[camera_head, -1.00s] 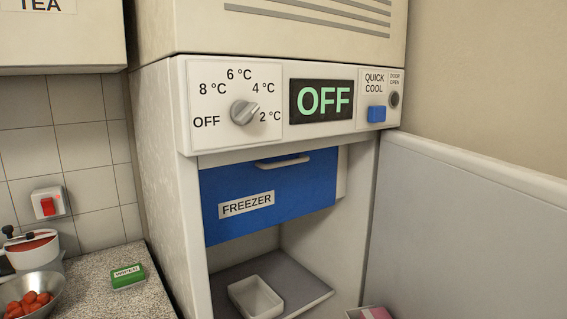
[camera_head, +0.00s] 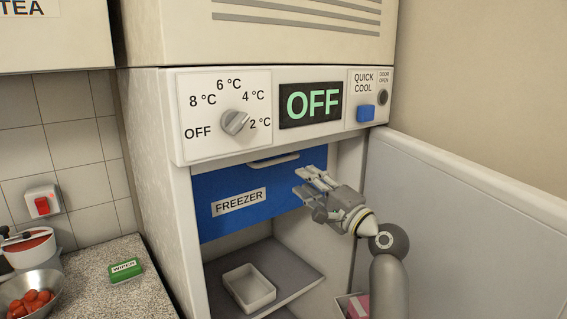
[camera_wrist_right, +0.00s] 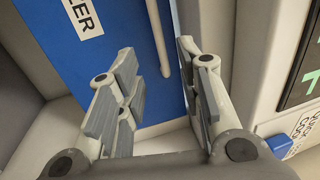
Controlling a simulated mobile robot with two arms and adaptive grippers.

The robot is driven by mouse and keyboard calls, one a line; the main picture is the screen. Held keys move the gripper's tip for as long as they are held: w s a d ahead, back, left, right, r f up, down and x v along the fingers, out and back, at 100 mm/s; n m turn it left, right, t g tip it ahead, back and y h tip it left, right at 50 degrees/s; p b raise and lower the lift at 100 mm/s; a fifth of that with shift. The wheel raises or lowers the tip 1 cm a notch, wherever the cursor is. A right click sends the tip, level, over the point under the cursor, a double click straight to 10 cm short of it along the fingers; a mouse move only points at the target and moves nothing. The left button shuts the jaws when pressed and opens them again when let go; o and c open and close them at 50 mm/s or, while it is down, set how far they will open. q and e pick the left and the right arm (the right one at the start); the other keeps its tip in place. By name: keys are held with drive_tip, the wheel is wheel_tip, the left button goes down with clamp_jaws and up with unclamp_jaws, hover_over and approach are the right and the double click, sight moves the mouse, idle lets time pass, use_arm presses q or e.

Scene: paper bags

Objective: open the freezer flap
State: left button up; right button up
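The blue freezer flap (camera_head: 225,205), labelled FREEZER, hangs shut at the top of the fridge compartment. Its pale bar handle (camera_head: 273,160) runs along its upper edge. My right gripper (camera_head: 301,182) is in front of the flap's right part, below and right of the handle. In the right wrist view the two fingers (camera_wrist_right: 160,85) are spread apart with nothing between them. The flap (camera_wrist_right: 120,40) and the handle (camera_wrist_right: 158,40) show beyond the fingertips. The handle is not held. My left gripper is not in view.
The control panel (camera_head: 275,140) with dial, OFF display and blue button juts out above the flap. The open fridge door (camera_head: 460,220) stands at the right. A white tray (camera_head: 249,287) sits on the shelf below. A counter (camera_head: 140,295) is at the left.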

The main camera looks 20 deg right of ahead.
sight(280, 162)
drive_tip(key=p+x, duration=0.2)
drive_tip(key=x, duration=0.8)
drive_tip(key=shift+f, duration=0.1)
clamp_jaws()
